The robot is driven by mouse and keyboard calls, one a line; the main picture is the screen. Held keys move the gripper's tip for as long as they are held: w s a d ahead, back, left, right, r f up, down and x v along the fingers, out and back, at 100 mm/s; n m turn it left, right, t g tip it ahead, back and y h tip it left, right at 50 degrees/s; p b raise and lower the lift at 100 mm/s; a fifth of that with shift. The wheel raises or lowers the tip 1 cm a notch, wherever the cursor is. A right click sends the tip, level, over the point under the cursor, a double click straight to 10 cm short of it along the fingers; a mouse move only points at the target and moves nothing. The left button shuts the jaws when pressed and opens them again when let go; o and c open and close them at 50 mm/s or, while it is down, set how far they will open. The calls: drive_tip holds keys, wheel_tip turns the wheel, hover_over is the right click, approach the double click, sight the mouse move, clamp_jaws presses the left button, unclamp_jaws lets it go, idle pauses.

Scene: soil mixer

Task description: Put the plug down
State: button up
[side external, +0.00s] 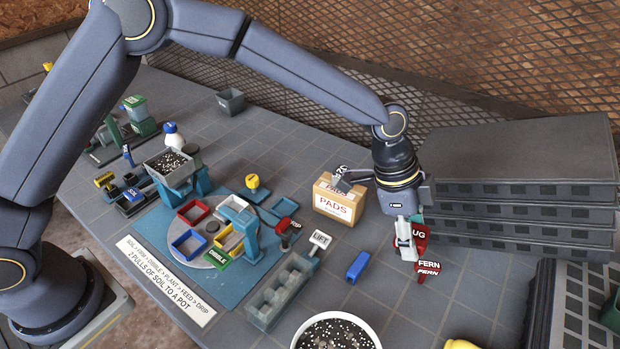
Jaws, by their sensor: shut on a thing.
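My gripper (408,247) points down at the right of the table, in front of the grey stack. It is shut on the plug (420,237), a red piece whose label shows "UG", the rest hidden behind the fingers. A bit of green shows above the red. A red tag reading "FERN" (428,267) is just below and right of the fingers; I cannot tell whether it is joined to the plug or whether anything touches the table.
A "PADS" box (337,200) stands left of my gripper, and a blue block (357,266) lies lower left. A grey tray with cells (281,292), a speckled bowl (336,333) and a turntable station (215,240) are further left. Grey stacked trays (520,190) stand close behind on the right.

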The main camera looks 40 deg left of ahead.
drive_tip(key=w+a+f+n+t+y, duration=0.1)
drive_tip(key=w+a+n, duration=0.35)
drive_tip(key=a, duration=0.45)
drive_tip(key=w+a+n+t+y, duration=0.1)
drive_tip(key=w+a+n, duration=0.3)
drive_tip(key=a, duration=0.6)
drive_tip(key=w+a+f+n+t+y, duration=0.1)
drive_tip(key=w+a+n+t, duration=0.15)
drive_tip(key=w+a, duration=0.5)
drive_tip(key=s+a+r+n+g+y, duration=0.15)
drive_tip(key=a+n, duration=0.55)
drive_tip(key=a, duration=1.2)
drive_tip(key=s+a+n+g+y, duration=0.1)
drive_tip(key=s+a+n+y, duration=0.4)
drive_tip(key=a, duration=1.3)
drive_tip(key=f, duration=0.5)
drive_tip(key=w+f+n+h, duration=0.1)
drive_tip(key=f, duration=0.4)
drive_tip(key=w+f+n+h, duration=0.1)
drive_tip(key=f, duration=0.4)
drive_tip(key=shift+f, duration=2.6)
